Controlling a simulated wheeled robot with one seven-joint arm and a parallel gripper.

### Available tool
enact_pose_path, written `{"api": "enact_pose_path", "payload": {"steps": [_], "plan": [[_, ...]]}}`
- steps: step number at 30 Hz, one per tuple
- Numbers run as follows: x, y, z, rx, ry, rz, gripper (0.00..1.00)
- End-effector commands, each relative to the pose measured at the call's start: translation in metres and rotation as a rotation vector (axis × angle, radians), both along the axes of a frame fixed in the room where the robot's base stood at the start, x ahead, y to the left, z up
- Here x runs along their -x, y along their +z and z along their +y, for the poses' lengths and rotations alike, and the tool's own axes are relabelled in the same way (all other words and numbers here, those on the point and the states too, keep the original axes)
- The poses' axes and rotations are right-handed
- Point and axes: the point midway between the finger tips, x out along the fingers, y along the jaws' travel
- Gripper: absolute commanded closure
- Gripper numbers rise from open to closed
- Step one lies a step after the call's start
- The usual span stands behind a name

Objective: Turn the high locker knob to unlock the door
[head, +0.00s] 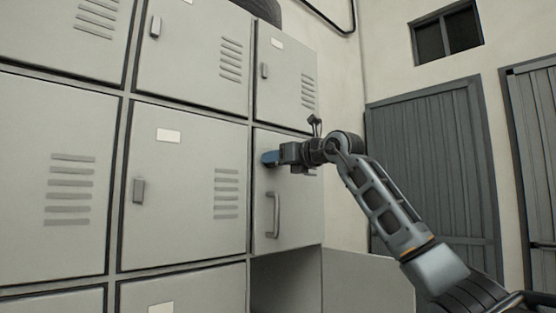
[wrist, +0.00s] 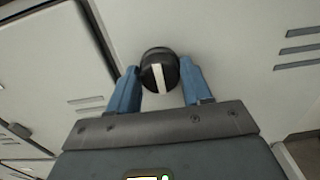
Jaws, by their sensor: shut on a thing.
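The knob (wrist: 159,58) is round and black with a white stripe. In the wrist view it sits between my two blue fingers, and the stripe runs nearly upright in the picture. My gripper (head: 268,158) is shut on the knob, with a finger on each side. In the head view my gripper reaches the upper part of a grey locker door (head: 302,215) and hides the knob there. This door looks closed. A bar handle (head: 273,214) stands upright on it below my gripper.
Other grey lockers (head: 190,240) with small latches and vents fill the left and the row above. Under the knob's door is an open compartment (head: 285,285) with a grey panel (head: 368,285) beside it.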

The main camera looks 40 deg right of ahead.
Motion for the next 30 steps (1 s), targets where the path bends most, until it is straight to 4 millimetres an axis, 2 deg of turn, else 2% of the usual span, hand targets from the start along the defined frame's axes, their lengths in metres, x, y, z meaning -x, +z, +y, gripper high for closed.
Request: {"api": "enact_pose_path", "payload": {"steps": [3,4,11,20,23,30], "plan": [[-0.001,-0.002,0.000,-0.002,0.001,0.004,0.81],[-0.001,-0.002,0.000,-0.002,0.001,0.004,0.49],[0.000,-0.001,0.000,-0.001,0.000,0.002,0.27],[0.002,-0.001,0.000,0.001,0.000,0.000,0.25],[0.012,-0.002,-0.002,0.001,-0.001,0.000,0.25],[0.051,-0.002,-0.003,0.002,-0.001,-0.001,0.25]]}}
